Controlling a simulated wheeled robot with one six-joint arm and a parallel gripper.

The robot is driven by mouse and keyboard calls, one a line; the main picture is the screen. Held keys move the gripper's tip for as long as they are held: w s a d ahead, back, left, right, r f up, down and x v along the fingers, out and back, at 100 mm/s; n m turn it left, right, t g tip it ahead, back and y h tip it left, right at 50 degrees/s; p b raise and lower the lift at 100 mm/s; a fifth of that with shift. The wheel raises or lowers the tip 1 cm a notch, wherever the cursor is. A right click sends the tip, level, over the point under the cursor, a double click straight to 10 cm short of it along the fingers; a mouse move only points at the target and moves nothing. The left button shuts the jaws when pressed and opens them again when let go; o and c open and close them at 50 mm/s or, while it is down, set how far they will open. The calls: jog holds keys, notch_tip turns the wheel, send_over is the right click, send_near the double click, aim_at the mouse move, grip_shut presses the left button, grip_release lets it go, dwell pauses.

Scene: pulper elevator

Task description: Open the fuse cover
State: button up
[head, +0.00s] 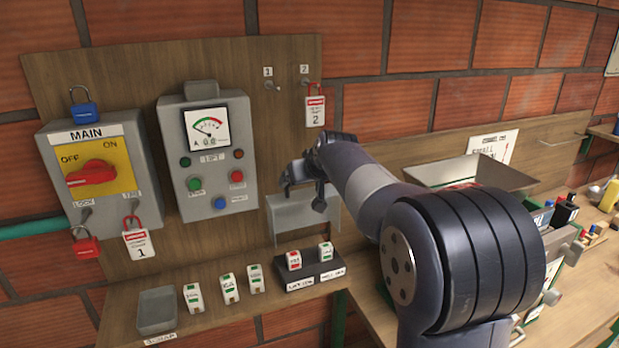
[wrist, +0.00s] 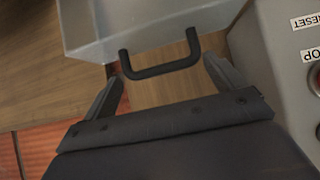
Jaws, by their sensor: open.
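The fuse cover is a pale grey, partly see-through box (head: 292,222) on the wooden board, right of the grey meter box. In the wrist view, the cover (wrist: 85,30) fills the top, with a black U-shaped handle (wrist: 160,70) at its near edge. My gripper (head: 304,192) is in front of the cover's upper part. In the wrist view, my gripper (wrist: 162,80) is open, with one finger on either side of the handle. The fingers do not appear clamped on it. My gripper hides part of the cover in the head view.
The meter box (head: 242,150) stands close left of the cover. Below are a ledge with several small fuses, a black fuse holder (head: 309,272) and a grey tray (head: 157,310). A red tag (head: 315,110) hangs above. A metal hopper (head: 468,172) is at right.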

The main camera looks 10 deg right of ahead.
jog(key=b+v, duration=0.2)
jog(key=v, duration=0.9)
jog(key=shift+s+d, duration=0.15)
jog(key=x, duration=0.3)
jog(key=p+x, duration=0.1)
jog(key=x, duration=0.3)
jog(key=a+p+x, duration=0.1)
jog(key=x, duration=0.3)
jog(key=shift+w+a+f, duration=0.1)
jog(key=shift+w+f, duration=0.05)
jog(key=shift+w, duration=0.2)
jog(key=shift+s, duration=0.1)
jog(key=shift+a, duration=0.1)
